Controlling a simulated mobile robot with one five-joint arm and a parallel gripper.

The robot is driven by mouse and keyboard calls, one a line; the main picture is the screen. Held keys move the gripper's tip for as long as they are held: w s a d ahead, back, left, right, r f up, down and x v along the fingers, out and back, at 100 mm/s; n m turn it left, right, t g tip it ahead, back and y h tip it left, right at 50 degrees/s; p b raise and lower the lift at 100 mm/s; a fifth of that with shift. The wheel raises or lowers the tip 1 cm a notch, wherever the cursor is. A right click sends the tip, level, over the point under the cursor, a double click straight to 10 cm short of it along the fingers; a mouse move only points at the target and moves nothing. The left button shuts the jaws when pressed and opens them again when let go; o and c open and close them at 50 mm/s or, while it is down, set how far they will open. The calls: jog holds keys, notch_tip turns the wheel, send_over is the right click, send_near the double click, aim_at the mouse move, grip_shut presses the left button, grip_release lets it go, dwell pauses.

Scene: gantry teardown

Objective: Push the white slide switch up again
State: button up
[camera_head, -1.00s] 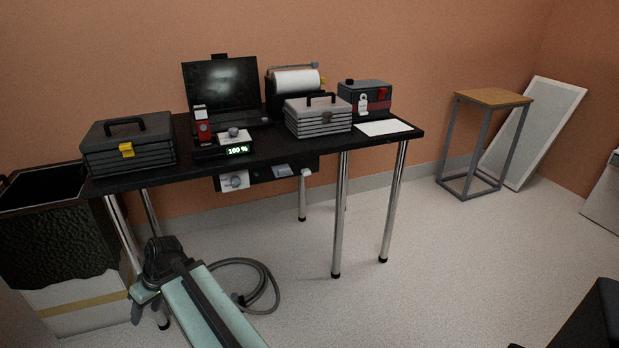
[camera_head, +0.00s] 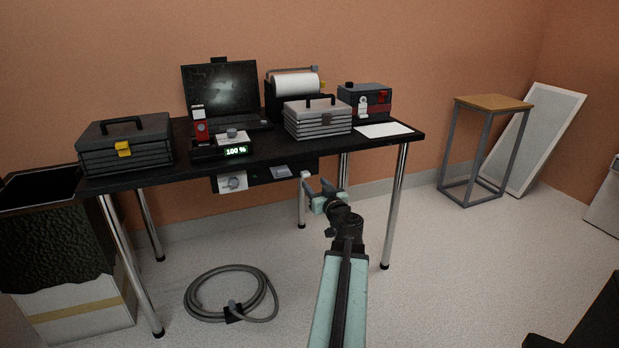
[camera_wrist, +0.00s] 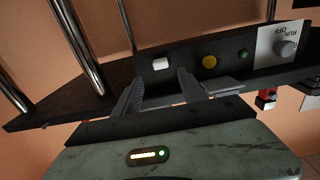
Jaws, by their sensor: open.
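The white slide switch (camera_wrist: 161,64) shows in the wrist view as a small white block on the dark front panel (camera_wrist: 185,62). The wrist picture is upside down, so the switch's up or down position is hard to tell. My gripper (camera_wrist: 160,78) is open and empty, its two dark fingers apart and pointing toward the panel, with the switch between their tips in the picture but apparently beyond them. In the head view my gripper (camera_head: 315,182) is in front of the right part of the panel under the table edge. I cannot make out the switch there.
A yellow button (camera_wrist: 209,62), a green button (camera_wrist: 243,53) and a RUN/OFF knob (camera_wrist: 285,48) share the panel. The black table (camera_head: 280,150) carries toolboxes, a laptop and devices. Metal table legs (camera_head: 395,205) stand nearby. A coiled hose (camera_head: 232,294) lies on the floor.

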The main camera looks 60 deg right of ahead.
aim_at(307, 175)
jog(key=x, duration=0.7)
jog(key=shift+s, duration=0.1)
grip_shut()
dwell(1.1)
